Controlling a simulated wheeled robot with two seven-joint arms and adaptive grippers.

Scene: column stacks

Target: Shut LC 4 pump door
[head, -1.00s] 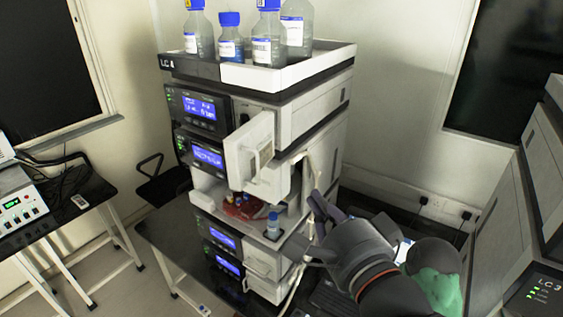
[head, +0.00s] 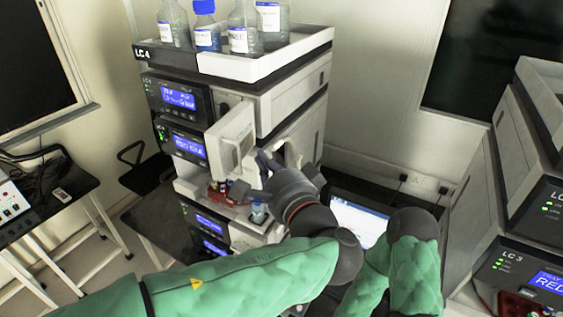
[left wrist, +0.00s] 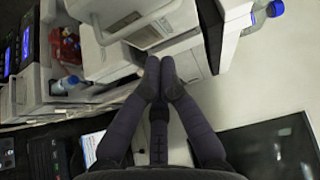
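The LC 4 stack (head: 240,80) stands in the middle of the head view. A white door (head: 228,135) stands open on its front, swung out beside the upper two display modules. Which of these modules it belongs to is hard to tell. A pale panel with a loop handle, probably this door, shows in the left wrist view (left wrist: 108,12). My left gripper (head: 268,160) is just right of the door, near its lower edge. Its fingertips meet in the left wrist view (left wrist: 160,66), with nothing visible between them. Contact with the door is unclear.
Red parts (head: 219,190) and a small blue-capped bottle (head: 258,213) sit in the bay below the door. Large bottles (head: 243,28) stand in the top tray. A laptop (head: 360,221) lies right of the stack, and LC 3 (head: 530,220) is at far right.

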